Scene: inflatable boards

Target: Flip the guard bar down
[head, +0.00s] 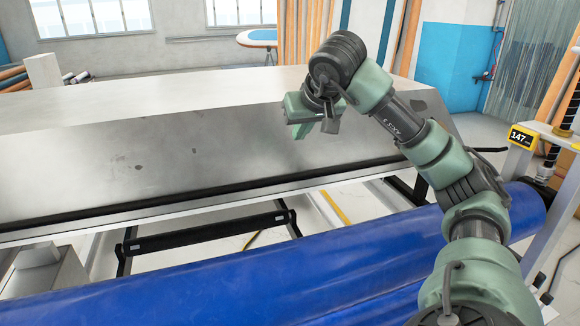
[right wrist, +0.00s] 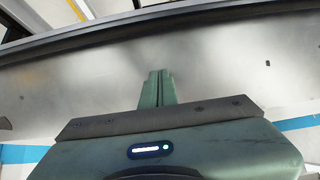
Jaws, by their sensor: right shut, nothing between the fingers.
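A black bar (head: 208,231) on two short dark arms, which looks like the guard bar, sits low in front of the grey metal machine (head: 160,165), below its front edge. It lies level, across the gap between the machine and the blue roll. My right gripper (head: 302,130) is above the machine's sloping metal face, up and to the right of the bar and apart from it. In the right wrist view its green fingers (right wrist: 157,76) are together and empty, with the metal face behind them. My left gripper is out of view.
A long blue roll (head: 240,285) spans the front. A dark strip (head: 150,200) runs along the machine's lower edge. A grey box (head: 45,275) is at lower left.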

